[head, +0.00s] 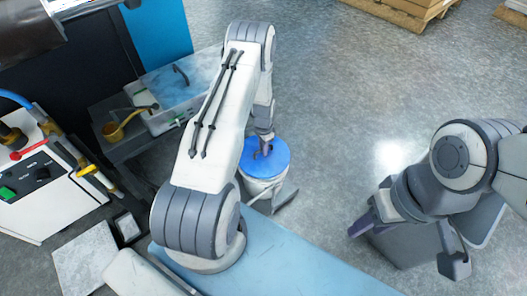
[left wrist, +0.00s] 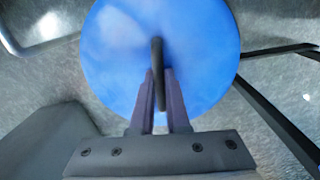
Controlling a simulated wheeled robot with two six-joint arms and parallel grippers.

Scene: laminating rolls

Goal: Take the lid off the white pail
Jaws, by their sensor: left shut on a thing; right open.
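The white pail (head: 262,186) stands on the floor near the middle of the head view, partly hidden by my left arm. Its round blue lid (head: 276,156) sits on top or just at the rim; I cannot tell if there is a gap. In the left wrist view the lid (left wrist: 205,60) fills the middle, with a dark upright handle (left wrist: 157,60). My left gripper (left wrist: 158,80) is shut on that handle; it also shows above the lid in the head view (head: 263,150). My right gripper (head: 402,245) is open and empty at the right, away from the pail.
A white control panel (head: 45,185) stands at far left. A light blue surface (head: 290,265) lies in front.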

